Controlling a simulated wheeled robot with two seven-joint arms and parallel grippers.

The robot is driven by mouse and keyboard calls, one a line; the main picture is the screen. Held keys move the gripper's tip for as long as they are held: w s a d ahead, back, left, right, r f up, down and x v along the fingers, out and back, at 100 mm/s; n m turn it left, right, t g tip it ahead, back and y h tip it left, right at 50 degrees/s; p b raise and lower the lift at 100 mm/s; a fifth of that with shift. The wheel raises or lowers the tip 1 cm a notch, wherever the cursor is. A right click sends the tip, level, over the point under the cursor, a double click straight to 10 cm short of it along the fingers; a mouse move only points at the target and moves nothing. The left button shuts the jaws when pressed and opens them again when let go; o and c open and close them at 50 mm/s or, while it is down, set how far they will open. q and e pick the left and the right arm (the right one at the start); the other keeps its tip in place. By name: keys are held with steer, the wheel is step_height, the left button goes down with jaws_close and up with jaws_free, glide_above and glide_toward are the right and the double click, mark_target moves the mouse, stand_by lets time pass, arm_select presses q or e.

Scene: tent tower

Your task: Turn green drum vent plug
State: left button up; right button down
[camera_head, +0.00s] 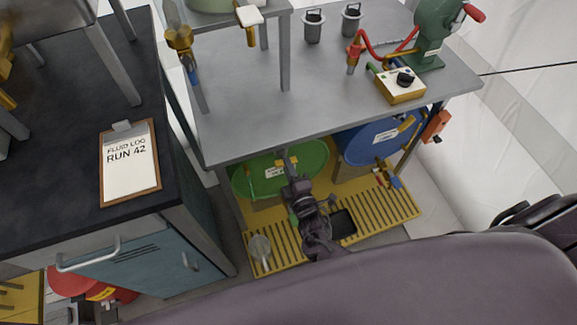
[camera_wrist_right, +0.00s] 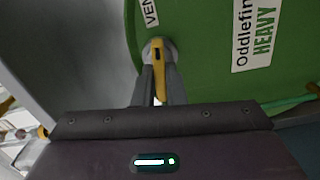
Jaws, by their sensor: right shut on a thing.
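The green drum (camera_head: 255,180) lies under the grey table, its round face toward me. It fills the upper right of the right wrist view (camera_wrist_right: 205,75), with a white label partly reading "VEN" at the top and a label with "HEAVY". The vent plug (camera_wrist_right: 158,57) has a yellow lever handle on a round grey base near the drum's edge. My right gripper (camera_head: 288,168) reaches the drum face. In the right wrist view its fingers (camera_wrist_right: 159,92) are shut on the yellow handle, which points roughly down in that picture. My left gripper is not in view.
A blue drum (camera_head: 368,143) lies to the right on the same yellow slatted pallet (camera_head: 385,212). The grey tabletop (camera_head: 240,125) overhangs both drums. A clear beaker (camera_head: 260,247) stands at the pallet's front left. A dark bench with a clipboard (camera_head: 130,165) stands left.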

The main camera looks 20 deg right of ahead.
steer(key=shift+n, duration=0.4)
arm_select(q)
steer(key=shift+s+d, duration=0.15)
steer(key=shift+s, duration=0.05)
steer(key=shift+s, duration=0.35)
arm_select(e)
steer(key=c, duration=1.5)
jaws_free()
steer(key=shift+s, duration=0.1)
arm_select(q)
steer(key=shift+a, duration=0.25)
arm_select(e)
steer(key=s, duration=0.7)
steer(key=shift+s+d, duration=0.15)
steer(key=shift+s, duration=0.2)
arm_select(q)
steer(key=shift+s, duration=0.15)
